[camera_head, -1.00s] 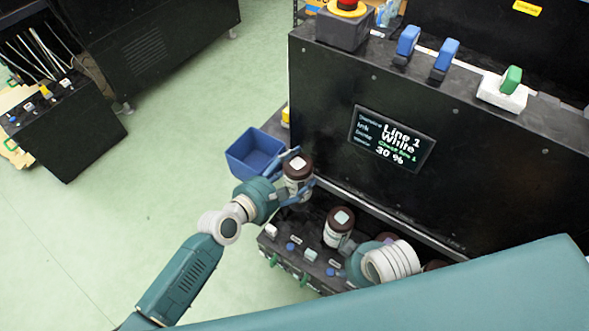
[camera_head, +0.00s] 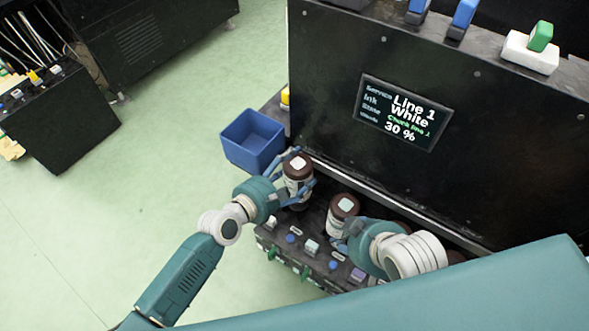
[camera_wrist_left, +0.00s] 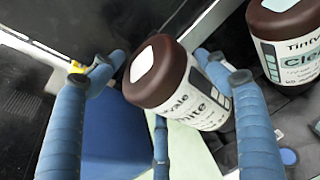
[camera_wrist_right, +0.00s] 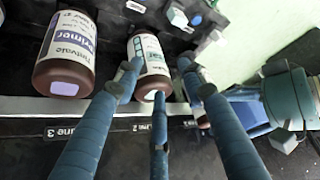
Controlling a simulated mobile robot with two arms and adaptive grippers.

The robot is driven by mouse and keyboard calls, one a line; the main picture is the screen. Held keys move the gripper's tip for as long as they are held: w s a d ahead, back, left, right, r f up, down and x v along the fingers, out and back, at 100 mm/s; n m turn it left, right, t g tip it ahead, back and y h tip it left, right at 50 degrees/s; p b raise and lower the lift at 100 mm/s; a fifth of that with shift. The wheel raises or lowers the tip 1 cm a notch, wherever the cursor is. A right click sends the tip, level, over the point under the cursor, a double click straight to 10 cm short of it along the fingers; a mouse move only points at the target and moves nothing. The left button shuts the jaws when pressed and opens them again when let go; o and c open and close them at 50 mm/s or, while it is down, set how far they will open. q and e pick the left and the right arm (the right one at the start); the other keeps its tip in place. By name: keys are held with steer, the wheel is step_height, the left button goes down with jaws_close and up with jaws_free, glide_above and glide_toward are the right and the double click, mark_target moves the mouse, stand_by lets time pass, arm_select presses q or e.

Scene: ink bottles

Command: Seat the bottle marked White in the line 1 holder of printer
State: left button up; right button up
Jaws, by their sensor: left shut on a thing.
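The White bottle (camera_head: 298,170), with a brown cap and white label, is upright at the left end of the printer's (camera_head: 430,150) bottle shelf. My left gripper (camera_head: 300,181) is shut around it; in the left wrist view the bottle (camera_wrist_left: 185,85) sits between the fingers. I cannot tell whether its base touches the line 1 holder, which is hidden. My right gripper (camera_wrist_right: 160,75) is open, its fingers spread near the Clear bottle (camera_head: 342,213). That bottle also shows between its fingertips in the right wrist view (camera_wrist_right: 148,55).
A Primer bottle (camera_wrist_right: 68,55) stands by the Line 3 label (camera_wrist_right: 63,132). A screen (camera_head: 398,112) reads Line 1, White, 30 %. A blue bin (camera_head: 252,140) is left of the White bottle. Small knobs (camera_head: 312,246) line the shelf front.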

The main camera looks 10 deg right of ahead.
steer(key=w+a+r+t+y+b, duration=0.1)
steer(key=w+a+r+t, duration=0.2)
steer(key=w, duration=0.6)
steer(key=shift+w+r+t+b, duration=0.15)
steer(key=shift+r+t+b, duration=0.25)
steer(key=shift+r+t, duration=1.05)
steer(key=shift+a+r+g, duration=0.1)
steer(key=shift+r+g, duration=0.25)
steer(key=shift+r, duration=0.05)
steer(key=shift+f, duration=0.15)
steer(key=shift+s+f+g, duration=0.25)
steer(key=shift+s+g, duration=0.05)
steer(key=shift+s+d+f+g, duration=0.3)
steer(key=shift+s+f, duration=0.2)
steer(key=shift+w+r, duration=0.15)
